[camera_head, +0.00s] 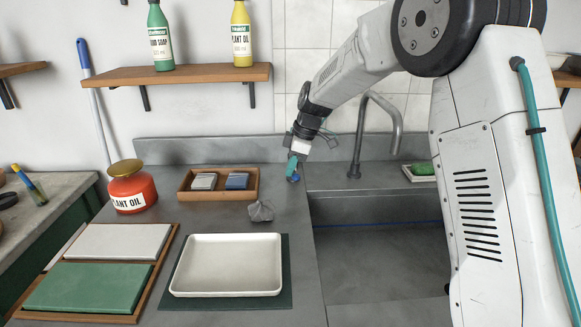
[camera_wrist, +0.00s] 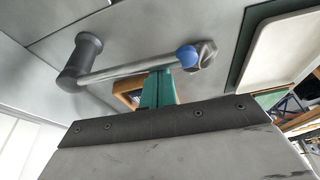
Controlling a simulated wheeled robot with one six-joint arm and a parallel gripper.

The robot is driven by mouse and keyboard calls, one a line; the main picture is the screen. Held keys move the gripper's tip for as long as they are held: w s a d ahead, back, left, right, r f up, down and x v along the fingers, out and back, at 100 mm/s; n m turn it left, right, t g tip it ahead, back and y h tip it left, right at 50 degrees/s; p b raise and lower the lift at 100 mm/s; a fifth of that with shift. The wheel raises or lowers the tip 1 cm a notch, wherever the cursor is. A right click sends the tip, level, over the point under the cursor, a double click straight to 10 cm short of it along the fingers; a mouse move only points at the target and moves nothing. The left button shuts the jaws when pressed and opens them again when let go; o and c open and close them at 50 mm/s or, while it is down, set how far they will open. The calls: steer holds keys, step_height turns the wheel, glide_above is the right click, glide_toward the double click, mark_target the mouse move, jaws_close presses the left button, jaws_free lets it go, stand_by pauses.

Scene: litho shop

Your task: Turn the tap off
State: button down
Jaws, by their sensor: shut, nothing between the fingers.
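The tap's grey curved spout (camera_head: 359,140) rises behind the sink, with no clear water stream visible from it. Its lever (camera_wrist: 130,70) shows in the wrist view as a grey bar running from a dark round post (camera_wrist: 82,57) to a blue ball end (camera_wrist: 187,56). In the head view the blue ball (camera_head: 293,178) shows at my fingertips, and most of the bar is hidden or hard to make out. My gripper (camera_head: 291,172) is shut and empty, teal fingers pointing down. In the wrist view its fingertips (camera_wrist: 158,74) are close beside the bar near the ball; contact is unclear.
A wooden tray (camera_head: 220,195) with two blocks, a red plant oil container (camera_head: 132,190) and a white tray (camera_head: 226,265) stand on the counter. The sink basin (camera_head: 375,270) is open at right.

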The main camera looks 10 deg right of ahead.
step_height(320, 180, up, 9)
steer(key=m, duration=0.1)
steer(key=s+f+m+g, duration=0.1)
steer(key=s+f+m, duration=0.1)
steer(key=s+f, duration=0.1)
steer(key=shift+d+m+h, duration=0.1)
steer(key=shift+m+h, duration=0.2)
steer(key=shift+m, duration=0.1)
steer(key=s+d+r+m+h, duration=0.1)
steer(key=s+d+m, duration=0.2)
steer(key=s, duration=1.1)
steer(key=s+d+r+m+t+h, duration=0.1)
steer(key=s+d+m, duration=0.3)
steer(key=s, duration=1)
steer(key=s+d+r+m+h, duration=0.1)
steer(key=s+d+m, duration=0.3)
steer(key=s, duration=1)
steer(key=shift+r+m, duration=0.3)
steer(key=shift+r, duration=0.15)
